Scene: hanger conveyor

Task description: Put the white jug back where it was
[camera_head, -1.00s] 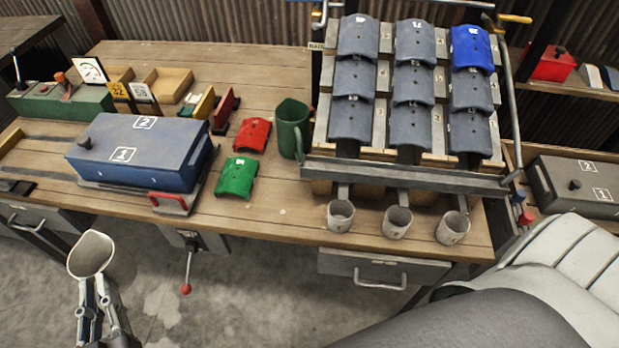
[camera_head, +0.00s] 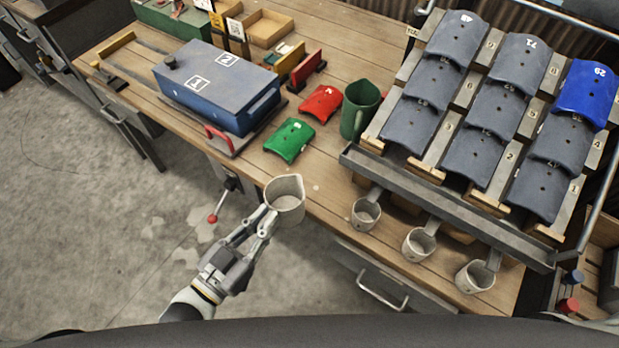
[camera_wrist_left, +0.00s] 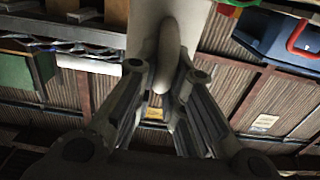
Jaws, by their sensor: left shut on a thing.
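The white jug (camera_head: 286,200) is held upright by my left gripper (camera_head: 262,217), at the front edge of the wooden bench in the head view. The gripper is shut on the jug's handle, which shows between the fingers in the left wrist view (camera_wrist_left: 168,55). The jug looks empty. Whether its base touches the bench or hangs just off the edge, I cannot tell. My right gripper is not in view.
A green jug (camera_head: 358,112) stands behind. Green (camera_head: 289,140) and red (camera_head: 320,103) curved tiles lie left of it. A blue box (camera_head: 217,87) is at left. Several grey cups (camera_head: 366,212) stand under the tilted tile rack (camera_head: 440,205) at right. A red-knobbed lever (camera_head: 212,218) sticks out in front.

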